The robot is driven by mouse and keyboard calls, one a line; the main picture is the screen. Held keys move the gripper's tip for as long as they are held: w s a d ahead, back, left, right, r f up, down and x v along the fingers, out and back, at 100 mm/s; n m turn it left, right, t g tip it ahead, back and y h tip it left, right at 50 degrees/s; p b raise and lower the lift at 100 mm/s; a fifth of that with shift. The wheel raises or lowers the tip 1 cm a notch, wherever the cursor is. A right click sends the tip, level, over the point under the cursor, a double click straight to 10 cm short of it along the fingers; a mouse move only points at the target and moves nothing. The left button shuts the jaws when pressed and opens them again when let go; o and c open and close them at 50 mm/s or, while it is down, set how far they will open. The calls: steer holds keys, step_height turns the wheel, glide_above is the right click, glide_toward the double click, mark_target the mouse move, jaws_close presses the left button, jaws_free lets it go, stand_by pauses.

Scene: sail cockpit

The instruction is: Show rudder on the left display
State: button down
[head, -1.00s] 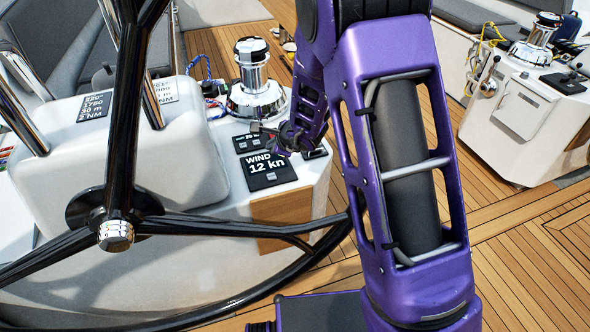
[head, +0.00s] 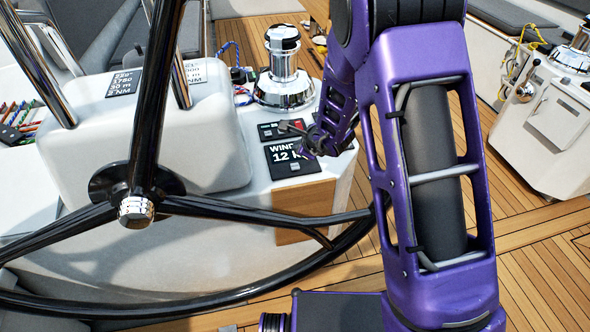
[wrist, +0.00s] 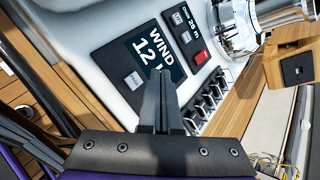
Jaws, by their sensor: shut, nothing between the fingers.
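The dark display (head: 292,162) on the left console reads "WIND" and "12", with the rest of its reading covered by my gripper. It shows larger in the wrist view (wrist: 148,48), with a grey page button (wrist: 134,81) on its face. My gripper (head: 290,128) is shut and empty over the console; in the wrist view its fingertips (wrist: 163,74) overlap the display's edge by the end of the reading. I cannot tell whether they touch it. The page button is left of the fingers in the wrist view.
A small panel (wrist: 188,32) with grey buttons and a red switch (wrist: 200,57) lies beside the display. A row of switches or clutches (wrist: 205,100) is near the fingers. A chrome winch (head: 284,75) stands behind. The black steering wheel (head: 250,212) is in front.

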mark_target(298, 168)
steer(key=shift+f+b, duration=0.85)
steer(key=shift+f, duration=1.45)
steer(key=shift+f, duration=0.15)
steer(key=shift+f, duration=0.25)
steer(key=shift+f, duration=0.5)
stand_by(0.7)
steer(key=shift+r, duration=0.9)
steer(key=shift+r+p, duration=1.3)
steer(key=shift+r, duration=1.2)
